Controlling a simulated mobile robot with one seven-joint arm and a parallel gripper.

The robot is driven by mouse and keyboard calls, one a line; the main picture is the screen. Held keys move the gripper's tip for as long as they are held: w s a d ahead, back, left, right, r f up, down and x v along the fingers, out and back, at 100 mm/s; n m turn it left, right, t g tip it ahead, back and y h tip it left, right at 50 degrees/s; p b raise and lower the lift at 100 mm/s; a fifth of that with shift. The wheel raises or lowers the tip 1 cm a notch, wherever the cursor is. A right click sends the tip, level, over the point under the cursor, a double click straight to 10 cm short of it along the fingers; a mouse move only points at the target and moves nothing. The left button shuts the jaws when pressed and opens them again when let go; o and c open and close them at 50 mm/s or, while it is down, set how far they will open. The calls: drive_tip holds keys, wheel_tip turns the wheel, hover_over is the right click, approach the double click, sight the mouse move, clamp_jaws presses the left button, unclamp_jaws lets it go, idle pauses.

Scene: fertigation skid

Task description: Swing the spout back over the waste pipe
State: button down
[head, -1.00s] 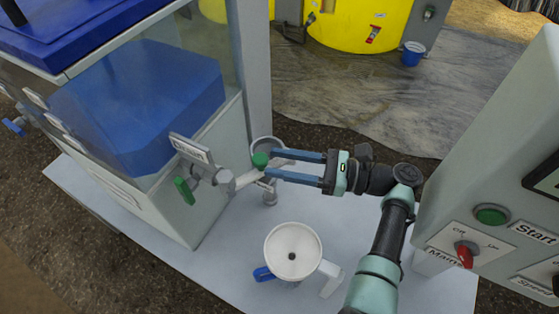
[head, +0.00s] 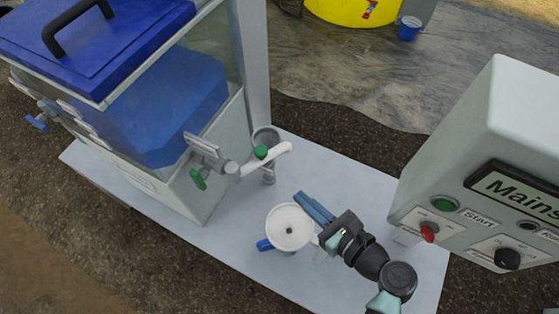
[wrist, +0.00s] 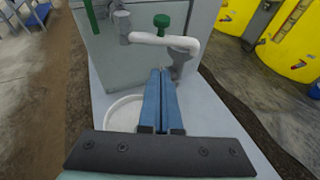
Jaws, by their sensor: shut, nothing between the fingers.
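The white spout (head: 268,163) sticks out from the valve on the tank's front and carries a green knob (head: 261,152). Its tip lies at the right, near the rim of the grey waste pipe (head: 266,134). In the wrist view the spout (wrist: 150,38) runs across to a down-turned end close to the pipe; I cannot tell whether it is centred over the opening. My gripper (head: 304,197) is clear of the spout, in front of it and low. Its blue fingers are together and empty, and in the wrist view (wrist: 161,74) they point toward the pipe.
A white round funnel (head: 289,228) with a blue handle (head: 264,245) stands just left of my gripper. A control box (head: 480,170) stands at the right. The green-handled valve (head: 198,179) is on the tank (head: 140,100).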

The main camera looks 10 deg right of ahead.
drive_tip(key=s+d+h, duration=0.1)
drive_tip(key=s, duration=0.1)
approach(272, 152)
drive_tip(key=w+a+f, duration=0.3)
drive_tip(key=f, duration=0.1)
drive_tip(key=shift+w+a+m, duration=0.25)
drive_tip(key=shift+m, duration=0.15)
drive_tip(key=shift+w, duration=0.1)
drive_tip(key=w+n+g+y, duration=0.1)
drive_tip(key=w+n+g+y+b, duration=0.1)
drive_tip(key=n, duration=0.1)
drive_tip(key=w+n+g+y+b, duration=0.1)
drive_tip(key=shift+w+a+y, duration=0.3)
drive_tip(key=shift+w+y, duration=0.1)
drive_tip(key=shift+w+a+n+g+y+b, duration=0.2)
drive_tip(key=shift+w+n+g+y+b, duration=0.2)
drive_tip(key=shift+n, duration=0.3)
drive_tip(key=shift+w+a, duration=0.25)
drive_tip(key=shift+w+a+r, duration=0.1)
